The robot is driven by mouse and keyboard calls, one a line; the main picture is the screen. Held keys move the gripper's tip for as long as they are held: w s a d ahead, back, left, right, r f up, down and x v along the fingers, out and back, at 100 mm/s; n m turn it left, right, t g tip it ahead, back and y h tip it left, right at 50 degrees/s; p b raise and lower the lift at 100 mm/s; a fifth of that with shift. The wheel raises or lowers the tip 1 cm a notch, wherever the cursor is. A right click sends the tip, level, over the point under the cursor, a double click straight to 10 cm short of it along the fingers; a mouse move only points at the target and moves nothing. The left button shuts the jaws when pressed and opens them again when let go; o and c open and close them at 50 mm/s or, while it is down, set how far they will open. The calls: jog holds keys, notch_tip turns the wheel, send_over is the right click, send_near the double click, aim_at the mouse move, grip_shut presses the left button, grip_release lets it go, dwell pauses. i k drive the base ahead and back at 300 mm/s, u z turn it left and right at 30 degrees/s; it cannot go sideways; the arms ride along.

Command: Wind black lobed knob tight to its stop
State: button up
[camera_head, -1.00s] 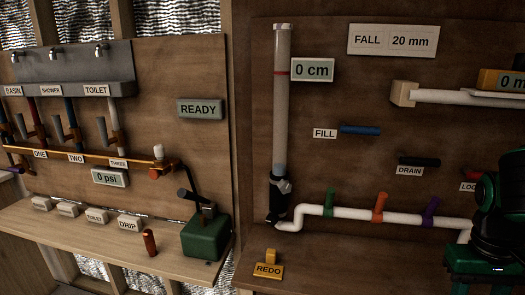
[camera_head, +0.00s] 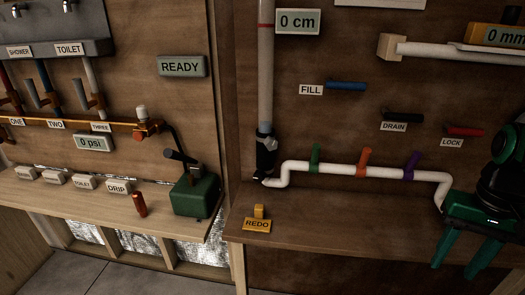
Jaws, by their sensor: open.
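A black fitting (camera_head: 266,143) sits at the foot of the clear upright tube (camera_head: 266,75), where the white pipe begins. A lobed knob seems to be part of this fitting, but it is too small and dark to make out its lobes or how far it is wound. My gripper (camera_head: 454,270) is at the lower right, green, with its two fingers apart and pointing down. It is empty and well to the right of the black fitting, in front of the shelf.
White pipe (camera_head: 335,169) runs right from the fitting, with green (camera_head: 315,156), orange (camera_head: 363,161) and purple (camera_head: 411,164) handles. A yellow REDO block (camera_head: 257,222) stands on the shelf (camera_head: 340,225). A green pump (camera_head: 195,194) stands on the left bench.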

aim_at(259, 176)
jog(key=z, duration=0.45)
jog(key=k, duration=1.4)
jog(key=u, duration=0.6)
jog(key=i, duration=1)
